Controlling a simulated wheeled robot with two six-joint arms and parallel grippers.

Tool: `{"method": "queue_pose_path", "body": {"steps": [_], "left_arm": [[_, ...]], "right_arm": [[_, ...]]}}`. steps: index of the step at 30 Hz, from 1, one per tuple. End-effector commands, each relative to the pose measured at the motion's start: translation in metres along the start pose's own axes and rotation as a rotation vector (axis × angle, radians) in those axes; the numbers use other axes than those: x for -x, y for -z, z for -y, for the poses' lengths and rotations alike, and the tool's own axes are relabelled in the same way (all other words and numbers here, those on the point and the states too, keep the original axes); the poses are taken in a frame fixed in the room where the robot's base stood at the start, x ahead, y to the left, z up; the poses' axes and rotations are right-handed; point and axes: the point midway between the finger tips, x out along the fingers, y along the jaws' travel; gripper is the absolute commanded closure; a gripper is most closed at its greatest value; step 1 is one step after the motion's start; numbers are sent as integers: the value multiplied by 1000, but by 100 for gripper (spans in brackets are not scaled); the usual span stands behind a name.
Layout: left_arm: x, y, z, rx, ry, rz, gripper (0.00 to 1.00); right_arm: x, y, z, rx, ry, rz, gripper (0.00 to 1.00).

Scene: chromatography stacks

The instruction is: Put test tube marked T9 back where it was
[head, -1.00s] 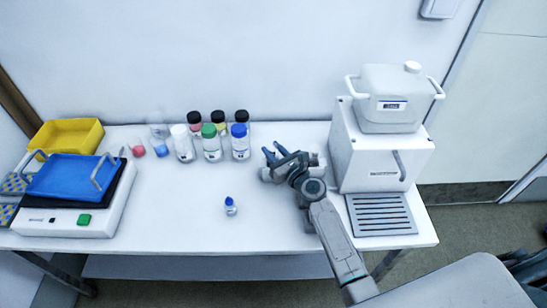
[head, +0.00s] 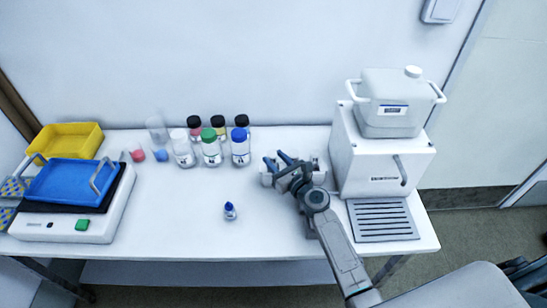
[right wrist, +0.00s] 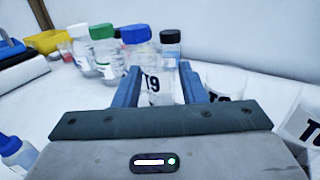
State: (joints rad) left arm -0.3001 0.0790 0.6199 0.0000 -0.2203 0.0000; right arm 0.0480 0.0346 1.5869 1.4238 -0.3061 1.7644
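The test tube marked T9 (right wrist: 152,86) is a clear tube with a white label. In the right wrist view it stands between the two blue fingers of my right gripper (right wrist: 162,82), with no clear gap on either side. The gripper looks shut on it. In the head view my right gripper (head: 278,163) is low over the table, left of the white machine, and mostly hides the tube. Whether the tube's foot touches the table is hidden. My left gripper is not in view.
Two more labelled tubes (right wrist: 225,97) (right wrist: 303,125) stand right of T9 in the wrist view. Capped bottles (head: 211,148) stand left of the gripper. A small blue-capped bottle (head: 230,211) is in front. The white machine (head: 375,160) stands right.

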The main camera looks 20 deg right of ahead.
Motion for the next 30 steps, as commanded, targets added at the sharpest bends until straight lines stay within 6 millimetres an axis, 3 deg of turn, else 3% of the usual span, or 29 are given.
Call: {"method": "queue_pose_path", "body": {"steps": [9,15,30], "left_arm": [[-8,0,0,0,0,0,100],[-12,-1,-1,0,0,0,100],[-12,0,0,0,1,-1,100]], "right_arm": [[70,3,0,3,-1,-3,63],[98,2,0,2,0,-2,63],[106,0,-1,8,-3,-1,63]]}}
